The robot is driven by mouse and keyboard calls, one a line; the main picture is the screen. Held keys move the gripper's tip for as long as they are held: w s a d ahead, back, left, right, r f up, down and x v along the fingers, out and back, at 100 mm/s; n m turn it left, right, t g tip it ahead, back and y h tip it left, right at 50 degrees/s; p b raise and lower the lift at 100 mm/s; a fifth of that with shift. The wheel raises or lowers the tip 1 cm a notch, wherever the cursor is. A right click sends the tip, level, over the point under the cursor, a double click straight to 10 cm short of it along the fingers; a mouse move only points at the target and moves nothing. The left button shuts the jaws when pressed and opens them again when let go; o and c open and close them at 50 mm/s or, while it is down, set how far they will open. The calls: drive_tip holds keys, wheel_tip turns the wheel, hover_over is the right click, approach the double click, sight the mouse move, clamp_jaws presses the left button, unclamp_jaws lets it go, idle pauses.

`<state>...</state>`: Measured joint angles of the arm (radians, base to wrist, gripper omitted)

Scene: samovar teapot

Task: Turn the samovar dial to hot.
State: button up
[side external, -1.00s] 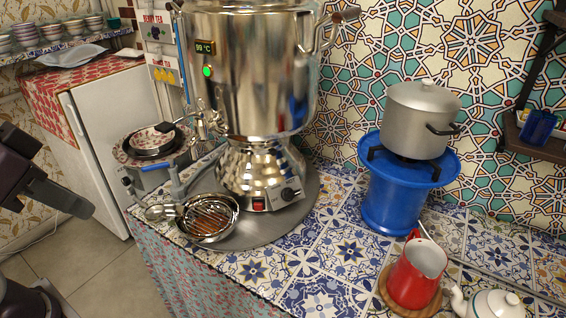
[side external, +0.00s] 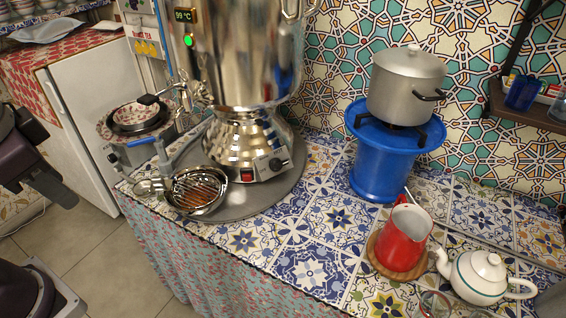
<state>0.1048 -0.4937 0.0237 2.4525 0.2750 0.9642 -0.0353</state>
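The samovar (side external: 232,75) is a tall shiny metal urn on a round grey tray (side external: 279,190) on the tiled counter. Its display (side external: 186,15) reads 99 °C above a lit green light (side external: 189,41). The dial (side external: 275,164) is a small black knob on a light plate, low on the front of the base. A red switch (side external: 247,175) sits left of it. The dial's markings are too small to read. My gripper (side external: 68,197) is at the left edge, partly cut off, well away from the samovar. Its finger opening cannot be made out.
A wire strainer bowl (side external: 196,190) stands in front of the samovar. To the right are a blue stand (side external: 382,175) with a grey pot (side external: 405,85), a red jug (side external: 403,238) and a white teapot (side external: 478,275). The floor left of the counter is open.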

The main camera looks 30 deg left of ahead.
drive_tip(key=w+a+f+m+y, duration=0.4)
drive_tip(key=w+a+m+y, duration=0.6)
drive_tip(key=w+m, duration=0.25)
drive_tip(key=m+t+h, duration=1.2)
drive_tip(key=m+t, duration=0.2)
drive_tip(key=m, duration=1.2)
hover_over(279, 166)
drive_tip(key=s, duration=0.9)
wheel_tip(279, 166, down, 18)
drive_tip(key=w+f+m, duration=0.1)
drive_tip(key=w+m, duration=0.1)
drive_tip(key=w+f+m+g+h, duration=0.1)
drive_tip(key=w+f+m, duration=0.1)
drive_tip(key=m, duration=0.1)
drive_tip(key=w+f+m+h, duration=0.1)
drive_tip(key=w+m, duration=0.1)
drive_tip(key=m, duration=0.1)
drive_tip(key=shift+w+a+f+g, duration=0.15)
drive_tip(key=shift+f+g, duration=0.25)
drive_tip(key=x, duration=0.7)
clamp_jaws()
